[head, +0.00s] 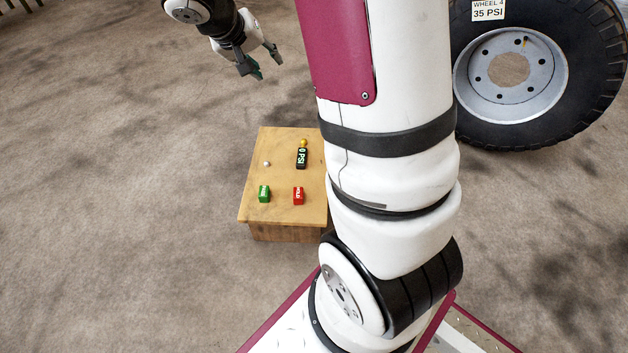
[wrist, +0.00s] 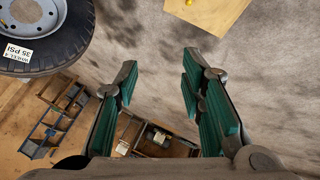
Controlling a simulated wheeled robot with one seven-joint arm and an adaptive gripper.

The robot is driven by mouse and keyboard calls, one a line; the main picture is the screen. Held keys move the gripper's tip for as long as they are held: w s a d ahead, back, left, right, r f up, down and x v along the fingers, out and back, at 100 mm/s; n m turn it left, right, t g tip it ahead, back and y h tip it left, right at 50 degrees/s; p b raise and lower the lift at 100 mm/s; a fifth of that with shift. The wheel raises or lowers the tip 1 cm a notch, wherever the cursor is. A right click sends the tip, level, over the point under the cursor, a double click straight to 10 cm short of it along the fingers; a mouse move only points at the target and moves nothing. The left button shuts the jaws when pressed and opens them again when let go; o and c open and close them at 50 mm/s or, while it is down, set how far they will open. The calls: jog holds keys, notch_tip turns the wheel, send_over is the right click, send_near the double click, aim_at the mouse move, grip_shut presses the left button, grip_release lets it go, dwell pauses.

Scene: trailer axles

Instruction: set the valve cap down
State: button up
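A small pale round piece (head: 267,163), which looks like the valve cap, rests on the left part of the wooden box top (head: 280,215) in the head view. My gripper (head: 258,66) is up and beyond the box, well apart from the piece. In the wrist view my gripper (wrist: 160,82) has its green-padded fingers spread wide with nothing between them. A corner of the box top (wrist: 215,14) shows at the top of the wrist view, but the pale piece does not show there.
A large wheel (head: 590,60) labelled 35 PSI stands at the right. A shelf (wrist: 55,118) shows in the wrist view. Ground left of the box is clear.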

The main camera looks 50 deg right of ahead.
jog(key=s+a+r+n+y, duration=0.2)
jog(key=s+a, duration=0.5)
jog(key=s, duration=0.4)
jog(key=s+a+r+n+g+y, duration=0.1)
jog(key=s+a+r+n+y, duration=0.1)
jog(key=s+a, duration=0.5)
jog(key=s+a+r+n+g+y, duration=0.1)
jog(key=s+a, duration=0.6)
jog(key=s, duration=0.9)
notch_tip(320, 180, up, 2)
jog(key=shift+s+a+r+n+y, duration=0.15)
jog(key=shift+a+n+y, duration=0.2)
jog(key=shift+n+y, duration=0.6)
jog(key=shift+m+y, duration=0.25)
notch_tip(320, 180, up, 37)
jog(key=t+p, duration=0.4)
jog(key=p, duration=3.1)
jog(key=shift+d, duration=0.15)
